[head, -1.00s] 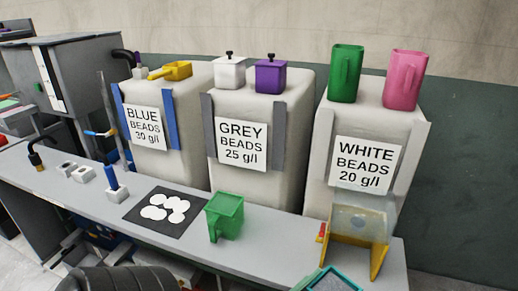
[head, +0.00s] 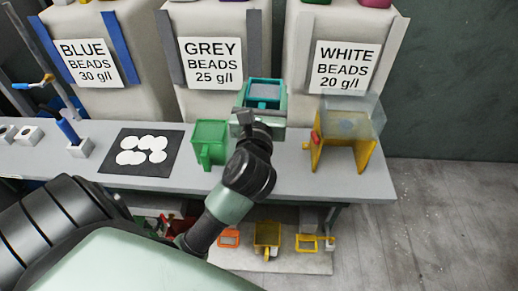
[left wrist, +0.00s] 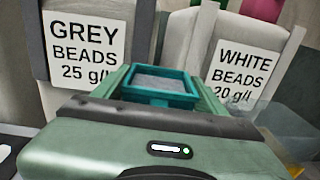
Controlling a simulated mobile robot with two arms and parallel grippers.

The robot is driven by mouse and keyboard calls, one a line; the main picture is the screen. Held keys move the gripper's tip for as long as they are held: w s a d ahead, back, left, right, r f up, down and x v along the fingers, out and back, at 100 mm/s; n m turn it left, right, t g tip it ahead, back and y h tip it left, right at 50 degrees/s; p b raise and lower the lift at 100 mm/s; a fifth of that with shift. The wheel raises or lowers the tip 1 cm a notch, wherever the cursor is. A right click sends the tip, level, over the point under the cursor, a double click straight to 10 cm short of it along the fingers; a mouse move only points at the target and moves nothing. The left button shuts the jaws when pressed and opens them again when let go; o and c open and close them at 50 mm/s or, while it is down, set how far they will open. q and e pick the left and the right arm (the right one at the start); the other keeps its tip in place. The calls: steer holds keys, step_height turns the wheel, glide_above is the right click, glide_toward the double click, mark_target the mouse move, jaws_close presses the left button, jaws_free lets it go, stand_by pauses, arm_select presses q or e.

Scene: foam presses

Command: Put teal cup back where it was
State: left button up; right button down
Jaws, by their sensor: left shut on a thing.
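The teal cup (head: 265,101) is above the bench in front of the grey beads bin, with a greyish fill inside its rim. My left gripper (head: 262,94) is shut on it. In the left wrist view the teal cup (left wrist: 160,98) sits level between the two green fingers of my left gripper (left wrist: 162,88). Whether its base touches the bench is hidden by the gripper and wrist. My right gripper is not in view.
A green cup (head: 209,139) stands on the bench (head: 275,181) just left of my wrist. A yellow stand with a clear hopper (head: 345,140) is to the right. A dark mat (head: 115,162) with white discs lies left. The bins (head: 222,112) stand behind.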

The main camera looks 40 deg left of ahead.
arm_select(q)
steer(key=shift+w+a+r, duration=0.65)
steer(key=shift+w+r, duration=0.2)
steer(key=shift+r, duration=0.15)
steer(key=shift+w+a+f+n+g+y, duration=0.1)
steer(key=shift+w+f+n+g+y, duration=0.1)
steer(key=shift+n+g+y, duration=0.15)
step_height(320, 180, down, 19)
steer(key=b, duration=0.3)
steer(key=shift+s+r+b, duration=0.1)
steer(key=shift+r+b, duration=0.05)
steer(key=shift+b, duration=0.2)
steer(key=shift+f, duration=0.25)
steer(key=shift+f, duration=0.1)
steer(key=shift+f, duration=0.15)
steer(key=o, duration=1.4)
